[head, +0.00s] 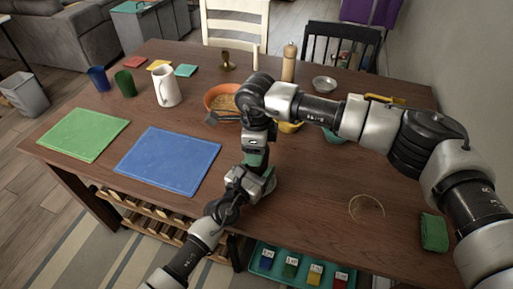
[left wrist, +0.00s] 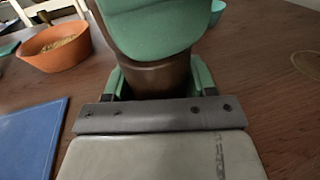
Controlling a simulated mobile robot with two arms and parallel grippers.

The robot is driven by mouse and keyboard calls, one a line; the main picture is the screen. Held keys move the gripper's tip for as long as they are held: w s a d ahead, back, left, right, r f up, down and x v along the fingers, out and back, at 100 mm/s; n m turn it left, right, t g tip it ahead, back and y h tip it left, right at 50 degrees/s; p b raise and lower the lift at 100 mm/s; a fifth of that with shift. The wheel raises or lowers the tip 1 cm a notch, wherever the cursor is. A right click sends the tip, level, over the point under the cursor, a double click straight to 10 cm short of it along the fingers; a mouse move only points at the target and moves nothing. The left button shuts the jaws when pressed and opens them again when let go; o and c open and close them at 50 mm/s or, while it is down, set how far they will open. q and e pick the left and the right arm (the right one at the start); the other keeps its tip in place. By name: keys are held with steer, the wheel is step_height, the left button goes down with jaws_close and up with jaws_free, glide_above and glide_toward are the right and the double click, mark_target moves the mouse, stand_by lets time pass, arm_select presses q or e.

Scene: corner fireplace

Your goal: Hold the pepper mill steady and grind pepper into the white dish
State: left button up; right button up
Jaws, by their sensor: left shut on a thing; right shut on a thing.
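My right gripper (head: 256,158) points down at the middle of the table, directly above my left gripper (head: 262,180). In the left wrist view, my left gripper's green fingers (left wrist: 158,82) are shut around an upright dark brown cylinder, which looks like the pepper mill's body (left wrist: 153,78). The right gripper's green fingers (left wrist: 150,28) close over its top and hide it. In the head view my arms hide most of the mill.
An orange bowl (head: 222,97) of grainy food, a white pitcher (head: 166,87) and a tall wooden mill-like object (head: 289,64) stand behind. Blue (head: 168,160) and green (head: 83,134) mats lie left. The front right tabletop is mostly clear.

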steer(key=m, duration=0.7)
steer(key=shift+w+d+r, duration=0.1)
steer(key=shift+w, duration=0.1)
steer(key=m, duration=0.4)
steer(key=shift+d, duration=0.1)
arm_select(q)
steer(key=shift+f, duration=0.1)
arm_select(e)
steer(key=shift+w+d+m, duration=0.1)
steer(key=shift+m, duration=1.9)
steer(key=o, duration=0.9)
step_height(320, 180, up, 12)
